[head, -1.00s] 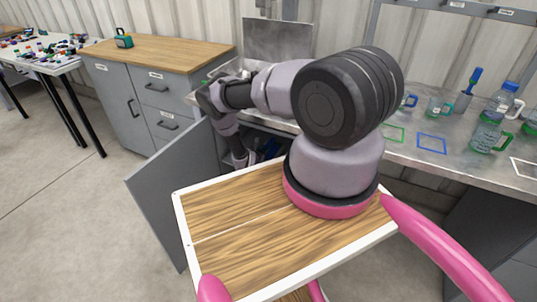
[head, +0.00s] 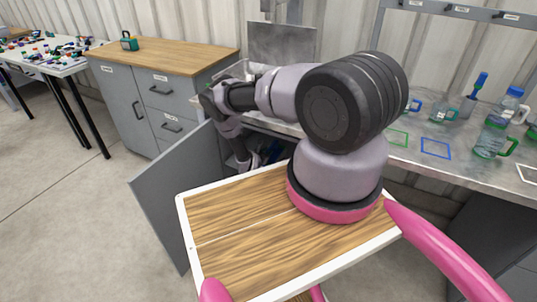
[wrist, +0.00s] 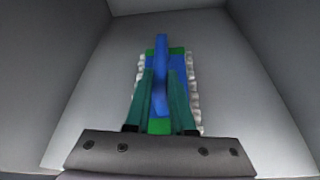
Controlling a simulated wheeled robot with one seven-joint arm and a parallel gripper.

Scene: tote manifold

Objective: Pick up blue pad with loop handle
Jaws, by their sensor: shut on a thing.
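The blue pad with loop handle (wrist: 161,52) is in the middle of the wrist view. Its blue handle stands up between my fingers, with green patches at both ends and pale ruffled edges at the sides. My gripper (wrist: 160,88) has its two teal fingers shut on the handle. The fingers hide part of the pad. In the head view my gripper (head: 243,164) is low inside the open cabinet under the counter. A small blue patch shows just right of it there, too small to identify surely.
Plain grey cabinet walls (wrist: 265,60) stand close on both sides in the wrist view. The open grey cabinet door (head: 178,190) stands left of my arm. The metal counter (head: 400,150) above holds bottles and mugs at the right. A wood-topped drawer cabinet (head: 165,52) stands at the left.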

